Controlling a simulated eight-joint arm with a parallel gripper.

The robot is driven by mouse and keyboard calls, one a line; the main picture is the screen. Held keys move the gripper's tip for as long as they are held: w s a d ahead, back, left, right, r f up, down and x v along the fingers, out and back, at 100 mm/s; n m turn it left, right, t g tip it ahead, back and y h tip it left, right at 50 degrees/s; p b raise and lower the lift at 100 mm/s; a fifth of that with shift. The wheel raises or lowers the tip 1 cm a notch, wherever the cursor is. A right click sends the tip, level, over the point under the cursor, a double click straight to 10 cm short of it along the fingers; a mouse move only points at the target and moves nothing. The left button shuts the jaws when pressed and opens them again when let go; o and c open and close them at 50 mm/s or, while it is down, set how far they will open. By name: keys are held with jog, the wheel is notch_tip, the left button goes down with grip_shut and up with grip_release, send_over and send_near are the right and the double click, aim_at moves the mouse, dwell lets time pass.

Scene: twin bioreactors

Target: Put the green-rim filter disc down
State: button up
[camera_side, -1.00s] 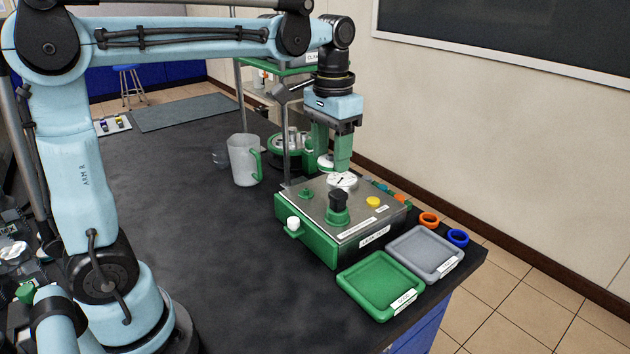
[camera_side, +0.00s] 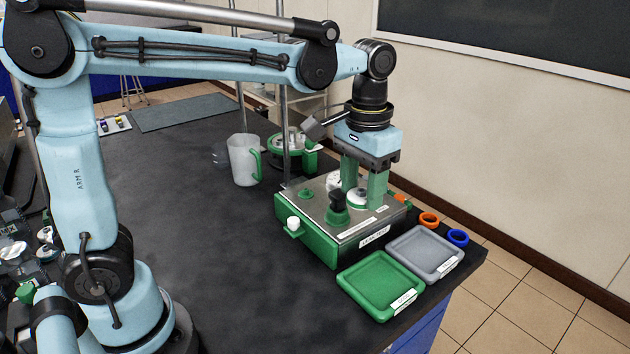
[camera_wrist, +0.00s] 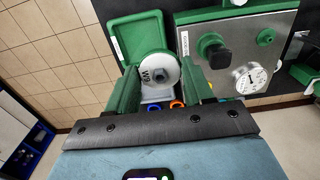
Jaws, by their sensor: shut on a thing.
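My gripper (camera_side: 363,203) is shut on the filter disc (camera_side: 357,197), low over the right part of the green-and-steel box. In the wrist view the disc (camera_wrist: 158,72) is white and round, with a grey hub and dark lettering, between the two green fingers. In the wrist view the disc partly covers the grey tray.
The box (camera_side: 325,240) carries a black knob on a green base (camera_side: 337,205) and a dial gauge (camera_wrist: 250,77). An orange ring (camera_side: 429,219) and a blue ring (camera_side: 458,238) lie near the table's right edge. A jug (camera_side: 243,160) stands behind left.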

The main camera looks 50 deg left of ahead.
jog(key=s+d+f, duration=0.3)
jog(key=d, duration=0.3)
jog(key=s+d+f, duration=0.3)
jog(key=d, duration=0.4)
send_over(380, 285)
notch_tip(380, 285, down, 7)
jog(key=shift+r, duration=0.15)
jog(key=shift+f, duration=2.05)
jog(key=shift+f, duration=0.2)
jog(key=o, duration=1)
jog(key=shift+r, duration=0.15)
